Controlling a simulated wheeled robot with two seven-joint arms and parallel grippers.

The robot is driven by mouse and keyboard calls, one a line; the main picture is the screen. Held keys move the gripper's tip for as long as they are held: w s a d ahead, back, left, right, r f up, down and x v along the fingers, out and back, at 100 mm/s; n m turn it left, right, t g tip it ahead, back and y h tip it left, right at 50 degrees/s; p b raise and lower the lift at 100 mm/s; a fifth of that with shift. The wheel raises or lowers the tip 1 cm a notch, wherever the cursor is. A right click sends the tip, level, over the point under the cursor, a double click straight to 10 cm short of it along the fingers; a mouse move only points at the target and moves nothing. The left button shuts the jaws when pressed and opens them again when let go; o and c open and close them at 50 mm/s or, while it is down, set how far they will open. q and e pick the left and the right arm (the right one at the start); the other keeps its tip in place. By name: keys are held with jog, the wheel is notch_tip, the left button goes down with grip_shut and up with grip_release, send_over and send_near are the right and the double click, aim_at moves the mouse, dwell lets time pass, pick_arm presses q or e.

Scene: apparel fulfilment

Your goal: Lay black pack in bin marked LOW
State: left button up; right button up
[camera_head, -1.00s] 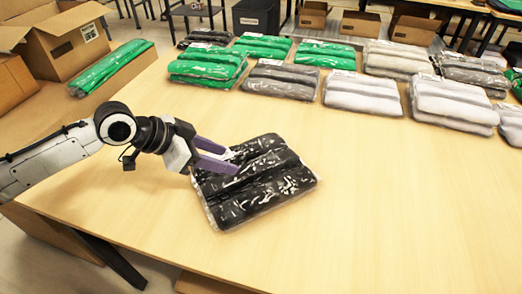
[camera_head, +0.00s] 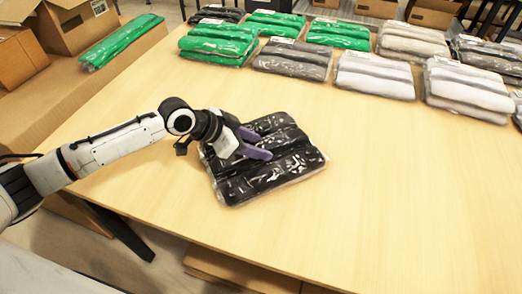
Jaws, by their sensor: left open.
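The black pack (camera_head: 268,175), folded black cloth in clear wrap, lies flat on the wooden table (camera_head: 400,200) near its left front side. My left gripper (camera_head: 262,146) has purple fingers and reaches in from the left over the pack's upper left part. Its fingers are apart, and nothing is seen held between them. I cannot tell whether the fingertips touch the wrap. My right gripper is not in view. No bin marked LOW can be read in this view.
Rows of green packs (camera_head: 217,45), grey packs (camera_head: 292,60) and white packs (camera_head: 374,76) lie along the table's back. The table's right and middle are clear.

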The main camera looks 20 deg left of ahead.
pick_arm(q)
jog(key=shift+r, duration=0.1)
grip_shut()
